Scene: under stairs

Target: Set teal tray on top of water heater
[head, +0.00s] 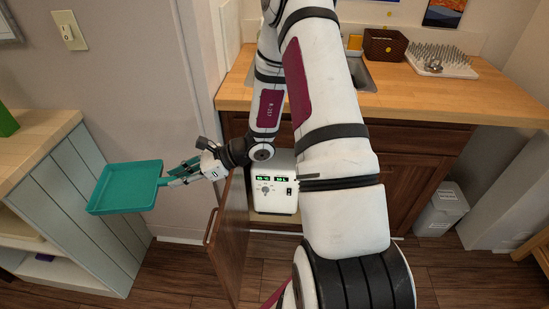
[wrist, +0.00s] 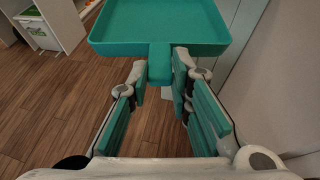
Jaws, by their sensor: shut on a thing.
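The teal tray (head: 124,189) is a shallow square tray with a short handle, held out in the air at the left of the head view, beside a pale blue cabinet side. It also fills the top of the wrist view (wrist: 160,20). My gripper (head: 178,177) is shut on the tray's handle; in the wrist view the fingers (wrist: 161,75) lie on either side of it. The tray looks empty and about level. The water heater (head: 273,188), a white box with green displays and a dial, stands inside the open cabinet under the counter. My arm hides part of its surroundings.
An open wooden cabinet door (head: 228,240) stands between the tray and the heater. The wooden counter (head: 420,98) with sink lies above the heater. A grey bin (head: 441,210) stands at the right. Floor in front is clear.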

